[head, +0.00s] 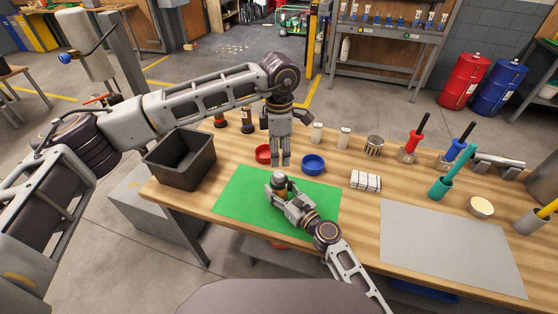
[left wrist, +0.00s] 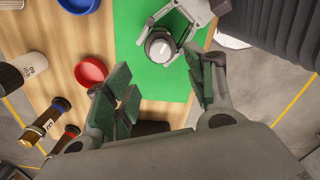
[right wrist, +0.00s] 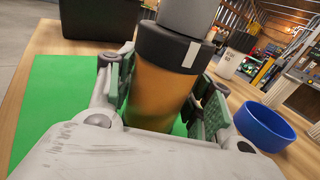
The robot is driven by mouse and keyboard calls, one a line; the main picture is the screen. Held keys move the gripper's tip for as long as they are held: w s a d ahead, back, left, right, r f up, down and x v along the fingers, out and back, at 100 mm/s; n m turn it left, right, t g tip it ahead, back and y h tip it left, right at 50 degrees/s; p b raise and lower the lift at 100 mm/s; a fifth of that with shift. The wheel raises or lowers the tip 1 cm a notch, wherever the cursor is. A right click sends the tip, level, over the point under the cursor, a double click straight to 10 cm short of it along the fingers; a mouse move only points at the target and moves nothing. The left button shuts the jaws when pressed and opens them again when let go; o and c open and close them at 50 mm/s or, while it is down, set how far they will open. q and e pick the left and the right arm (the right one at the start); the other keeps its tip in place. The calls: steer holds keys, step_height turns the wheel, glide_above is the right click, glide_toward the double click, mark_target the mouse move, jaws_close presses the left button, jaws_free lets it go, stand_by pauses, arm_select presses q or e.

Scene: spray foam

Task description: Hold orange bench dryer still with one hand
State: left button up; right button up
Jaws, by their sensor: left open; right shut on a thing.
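The orange bench dryer (right wrist: 160,90) stands upright on the green mat (head: 232,195), with a black collar and grey top. My right gripper (right wrist: 165,100) is shut around its orange body in the right wrist view. In the head view the dryer's grey top (head: 279,178) shows inside the right gripper (head: 283,190), and the body is mostly hidden. From above in the left wrist view, its round top (left wrist: 159,46) sits between the right gripper's fingers. My left gripper (head: 280,160) is open and empty, pointing down above the far edge of the mat; its fingers also show in the left wrist view (left wrist: 160,100).
A red bowl (head: 263,153) and a blue bowl (head: 313,165) stand behind the mat near the left gripper. A black bin (head: 180,165) is at the left. A striped cloth bundle (head: 366,181) lies to the right. A grey mat (head: 450,245) at the right is bare.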

arm_select(q)
steer(key=shift+r, duration=1.45)
arm_select(e)
steer(key=o, duration=1.3)
steer(key=shift+v, duration=6)
arm_select(q)
steer(key=shift+s+d, duration=0.1)
arm_select(e)
steer(key=shift+d+f, duration=0.1)
steer(key=shift+d, duration=0.05)
